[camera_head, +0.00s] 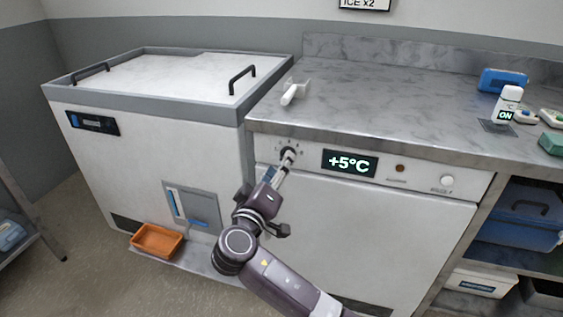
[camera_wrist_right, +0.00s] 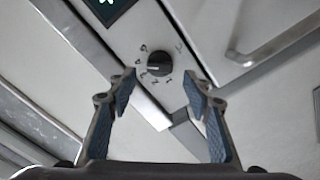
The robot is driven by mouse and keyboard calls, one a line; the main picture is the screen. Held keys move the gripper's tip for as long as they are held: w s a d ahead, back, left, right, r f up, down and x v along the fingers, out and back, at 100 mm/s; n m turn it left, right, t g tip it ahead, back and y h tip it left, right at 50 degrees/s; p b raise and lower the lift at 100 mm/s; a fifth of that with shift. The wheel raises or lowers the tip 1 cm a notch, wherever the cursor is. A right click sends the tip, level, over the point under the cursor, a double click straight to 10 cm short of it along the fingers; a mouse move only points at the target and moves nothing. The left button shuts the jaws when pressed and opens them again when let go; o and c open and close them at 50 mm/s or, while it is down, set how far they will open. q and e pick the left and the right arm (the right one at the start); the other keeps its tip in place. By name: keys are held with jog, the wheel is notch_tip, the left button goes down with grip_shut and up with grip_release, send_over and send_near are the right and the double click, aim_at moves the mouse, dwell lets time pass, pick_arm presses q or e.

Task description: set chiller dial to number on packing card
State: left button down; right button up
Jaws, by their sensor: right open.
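The chiller dial (camera_head: 288,152) is a small dark knob on the white front panel under the steel counter, left of a display (camera_head: 350,163) reading +5°C. In the right wrist view the dial (camera_wrist_right: 158,64) is a black round knob with a pale mark, ringed by small numbers. My right gripper (camera_wrist_right: 160,80) is open, its two blue-padded fingers apart with the dial showing between and beyond them. In the head view the right gripper (camera_head: 281,168) points at the dial and partly covers it. I cannot tell whether it touches. A sign (camera_head: 364,4) at the top edge reads "ICE x2", partly cut off.
A chest freezer (camera_head: 100,155) with a handled lid stands at left, an orange tray (camera_head: 157,240) on the floor before it. A white scoop-like item (camera_head: 294,92) lies on the counter. A white device (camera_head: 507,104) reading ON and a blue item (camera_head: 502,80) stand at right.

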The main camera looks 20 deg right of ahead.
jog(key=v, duration=0.9)
notch_tip(320, 180, down, 26)
jog(key=s+n+g+y+p, duration=0.1)
jog(key=n+g+y+p, duration=0.4)
jog(key=p, duration=0.2)
jog(key=s+d+f+g+y+p, duration=0.2)
jog(key=s+f+p, duration=0.1)
jog(key=s+f, duration=0.55)
jog(key=s+d+f+m+g+y+p, duration=0.1)
jog(key=s+d+f+g+y+p, duration=0.2)
jog(key=s+f, duration=1)
pick_arm(q)
jog(key=s+a+f+g+p, duration=0.1)
jog(key=s+f+p, duration=0.2)
jog(key=s, duration=0.7)
jog(key=s+a+f+p, duration=0.2)
jog(key=s+f, duration=0.3)
jog(key=s, duration=0.5)
jog(key=shift+s+a+f+g+p, duration=0.15)
jog(key=shift+a+f+g+p, duration=0.05)
jog(key=shift+f+g+p, duration=0.2)
pick_arm(e)
jog(key=s+d+f+m+g, duration=0.1)
jog(key=s+d+m+g, duration=0.1)
jog(key=s, duration=1.1)
jog(key=s+d+f+m+g, duration=0.2)
jog(key=s+d, duration=0.2)
jog(key=s, duration=1)
jog(key=shift+m, duration=0.4)
jog(key=shift+f, duration=0.15)
